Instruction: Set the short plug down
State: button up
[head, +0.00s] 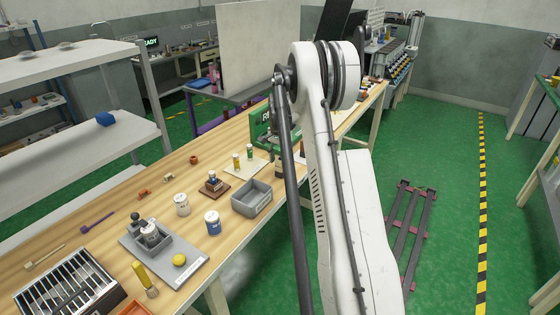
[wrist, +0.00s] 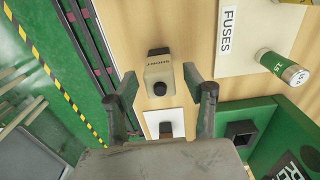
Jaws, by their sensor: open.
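The short plug (wrist: 160,76) is a pale grey-beige block with small dark lettering, a round black knob and a black end. In the wrist view it appears to rest on the wooden bench near its edge. My gripper (wrist: 160,80) is open, with one finger on each side of the plug and visible gaps between them. I cannot tell the exact height of the fingers over the bench. In the head view my arm hides most of the gripper and the area around the plug.
A white card with a dark piece (wrist: 165,130) lies beside the plug. A green housing (wrist: 240,130) with a square opening stands to the right. A FUSES card (wrist: 245,35) and a green cylinder (wrist: 284,68) are near. A grey bin (head: 252,198) sits on the bench (head: 95,240).

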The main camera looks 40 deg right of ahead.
jog(key=shift+r, duration=0.15)
notch_tip(320, 180, up, 12)
jog(key=s+a+r+n+t, duration=0.15)
jog(key=s+a+r, duration=0.3)
jog(key=a, duration=0.45)
jog(key=s+a+r+n+t+h, duration=0.1)
jog(key=s+a+r+n, duration=0.2)
jog(key=a+r, duration=0.4)
jog(key=s+a+r+n+t, duration=0.1)
jog(key=s+a+r+n, duration=0.25)
jog(key=a, duration=0.65)
jog(key=s+a+f+n+t, duration=0.2)
jog(key=s+a+n, duration=0.1)
jog(key=s+a, duration=0.5)
jog(key=s+a+f+n+t+y, duration=0.1)
jog(key=s+a+f+n, duration=0.2)
jog(key=s+a, duration=0.5)
jog(key=s, duration=0.5)
jog(key=shift+s+a+n+t, duration=0.15)
jog(key=shift+a+n+t, duration=0.05)
jog(key=shift+n+t, duration=0.2)
jog(key=shift+a, duration=0.1)
